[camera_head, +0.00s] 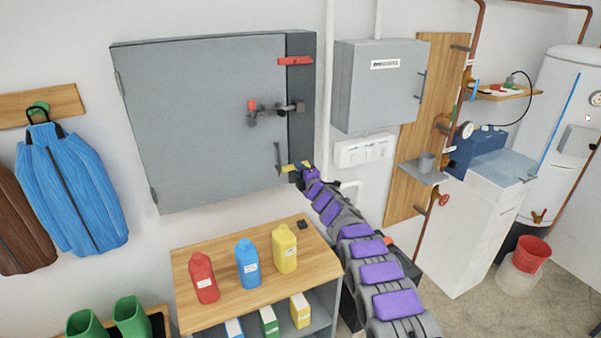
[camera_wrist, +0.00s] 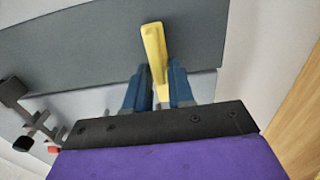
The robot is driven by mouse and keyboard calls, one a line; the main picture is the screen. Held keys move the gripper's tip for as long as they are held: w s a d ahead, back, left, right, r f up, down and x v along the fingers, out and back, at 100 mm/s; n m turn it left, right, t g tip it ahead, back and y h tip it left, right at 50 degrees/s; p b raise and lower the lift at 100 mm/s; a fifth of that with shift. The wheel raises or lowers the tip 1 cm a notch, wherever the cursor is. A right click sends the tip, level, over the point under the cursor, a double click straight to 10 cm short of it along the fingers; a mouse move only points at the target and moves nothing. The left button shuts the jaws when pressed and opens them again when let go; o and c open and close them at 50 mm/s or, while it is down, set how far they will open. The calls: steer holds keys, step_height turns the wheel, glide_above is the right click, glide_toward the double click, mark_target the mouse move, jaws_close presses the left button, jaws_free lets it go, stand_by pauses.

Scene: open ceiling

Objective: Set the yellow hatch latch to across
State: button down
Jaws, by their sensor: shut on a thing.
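The yellow hatch latch (camera_head: 290,167) is on the lower part of the dark strip at the right side of the grey hatch (camera_head: 205,115). Its visible part lies roughly level, like the red latch above. In the wrist view, the yellow latch (camera_wrist: 153,45) sticks out between the two blue fingers of my gripper (camera_wrist: 158,88). My gripper (camera_head: 305,170) is shut on it, and the fingers hide part of the latch.
The red latch (camera_head: 295,61) lies level at the upper right of the hatch. A grey bolt (camera_head: 275,112) with a red knob sits between them. A grey box (camera_head: 378,85) hangs to the right. A wooden-topped shelf (camera_head: 225,297) with bottles stands below.

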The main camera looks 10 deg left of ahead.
steer(key=c, duration=1.2)
jaws_free()
steer(key=shift+a+f, duration=0.2)
steer(key=shift+f, duration=0.05)
steer(key=shift+c, duration=0.2)
steer(key=shift+o, duration=0.2)
steer(key=shift+a, duration=0.1)
steer(key=shift+r, duration=0.1)
steer(key=b+v, duration=0.1)
steer(key=v, duration=1.6)
